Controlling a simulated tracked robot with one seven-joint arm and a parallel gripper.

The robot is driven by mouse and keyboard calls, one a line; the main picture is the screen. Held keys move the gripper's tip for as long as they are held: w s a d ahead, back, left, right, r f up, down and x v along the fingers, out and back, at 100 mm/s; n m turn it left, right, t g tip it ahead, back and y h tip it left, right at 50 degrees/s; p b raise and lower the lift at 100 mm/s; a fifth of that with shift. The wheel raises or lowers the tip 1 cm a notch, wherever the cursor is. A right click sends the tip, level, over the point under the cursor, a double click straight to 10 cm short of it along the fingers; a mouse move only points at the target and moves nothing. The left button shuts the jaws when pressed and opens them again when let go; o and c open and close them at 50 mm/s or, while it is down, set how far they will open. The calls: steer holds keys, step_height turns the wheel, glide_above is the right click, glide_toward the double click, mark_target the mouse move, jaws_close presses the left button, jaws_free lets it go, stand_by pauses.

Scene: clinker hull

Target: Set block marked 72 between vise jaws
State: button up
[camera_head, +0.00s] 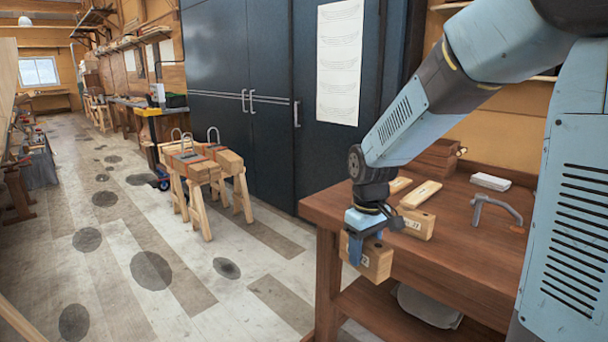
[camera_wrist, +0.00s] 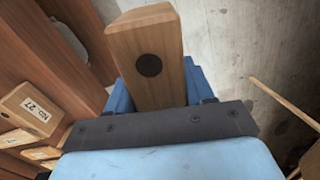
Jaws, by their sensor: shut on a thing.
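My gripper (camera_head: 368,232) is shut on a light wooden block (camera_head: 377,261), holding it just off the bench's left front corner. The block's printed label is partly covered by a blue finger; a 2 seems to show, but I cannot read it fully. In the wrist view the same block (camera_wrist: 150,55) stands between the blue fingers (camera_wrist: 155,90), with a dark round spot on the face toward the camera. Another block (camera_head: 416,223) lies on the bench; its label reads No. 27 in the wrist view (camera_wrist: 32,108). I cannot make out the vise jaws clearly in either view.
Sawhorses (camera_head: 205,180) with timber stand farther left. The floor (camera_head: 170,290) left of the bench is clear.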

steer(key=w+d+f+m, duration=0.2)
steer(key=w+f, duration=0.3)
steer(key=f, duration=0.4)
steer(key=w+d+f+m, duration=0.2)
steer(key=w+d+f, duration=0.2)
steer(key=f, duration=0.5)
steer(key=w+d+f+m, duration=0.3)
steer(key=w+f, duration=0.4)
steer(key=f, duration=0.3)
steer(key=shift+d, duration=0.6)
steer(key=shift+s, duration=0.15)
